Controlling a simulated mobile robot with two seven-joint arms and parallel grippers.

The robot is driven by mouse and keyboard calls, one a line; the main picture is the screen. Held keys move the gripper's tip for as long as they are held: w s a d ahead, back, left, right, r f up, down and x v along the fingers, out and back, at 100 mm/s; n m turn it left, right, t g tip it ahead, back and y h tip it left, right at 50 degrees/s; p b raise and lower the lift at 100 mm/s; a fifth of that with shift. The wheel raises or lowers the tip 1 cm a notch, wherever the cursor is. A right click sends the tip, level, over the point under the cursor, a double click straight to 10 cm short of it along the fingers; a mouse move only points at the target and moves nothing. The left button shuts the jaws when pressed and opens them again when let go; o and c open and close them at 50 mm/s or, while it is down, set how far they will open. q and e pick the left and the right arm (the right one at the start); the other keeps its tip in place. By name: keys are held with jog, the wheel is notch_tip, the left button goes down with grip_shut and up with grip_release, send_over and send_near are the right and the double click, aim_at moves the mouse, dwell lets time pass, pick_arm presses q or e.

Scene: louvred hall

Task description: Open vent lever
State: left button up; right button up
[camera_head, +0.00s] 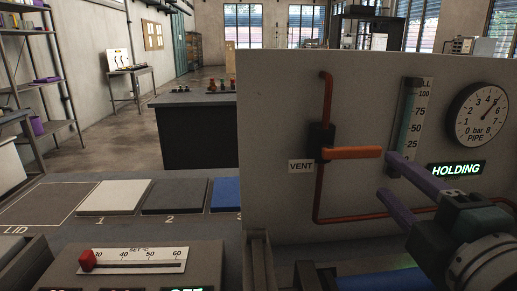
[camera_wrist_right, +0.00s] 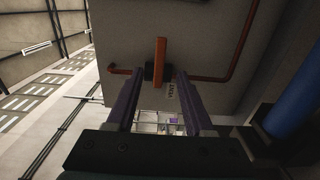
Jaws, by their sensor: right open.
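The vent lever (camera_head: 352,153) is an orange bar lying level, pointing right from a black valve body (camera_head: 321,142) on a red pipe, beside the VENT label (camera_head: 300,167). My right gripper (camera_head: 388,176) has two purple fingers, open and empty, just right of the lever's free end. In the head view the upper fingertip is close to that end; I cannot tell whether they touch. In the right wrist view, the lever (camera_wrist_right: 160,58) appears centred in the gap of my right gripper (camera_wrist_right: 157,76), beyond the fingertips. My left gripper is not in view.
The grey panel also bears a level gauge (camera_head: 411,115), a round PIPE dial (camera_head: 480,115) and a lit HOLDING sign (camera_head: 456,169). A SET °C slider box (camera_head: 140,262) and numbered pads (camera_head: 113,197) lie to the left. A dark table (camera_head: 198,135) stands behind.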

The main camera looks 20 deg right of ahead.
aim_at(366, 154)
jog(key=x, duration=0.7)
jog(key=shift+w+d+b, duration=0.3)
jog(key=shift+w+b, duration=0.05)
jog(key=shift+b, duration=0.05)
jog(key=shift+x, duration=0.8)
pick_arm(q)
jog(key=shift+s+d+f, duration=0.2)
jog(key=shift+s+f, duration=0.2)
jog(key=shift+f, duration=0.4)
pick_arm(e)
jog(key=shift+c, duration=0.4)
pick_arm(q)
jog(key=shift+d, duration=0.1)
pick_arm(e)
grip_shut()
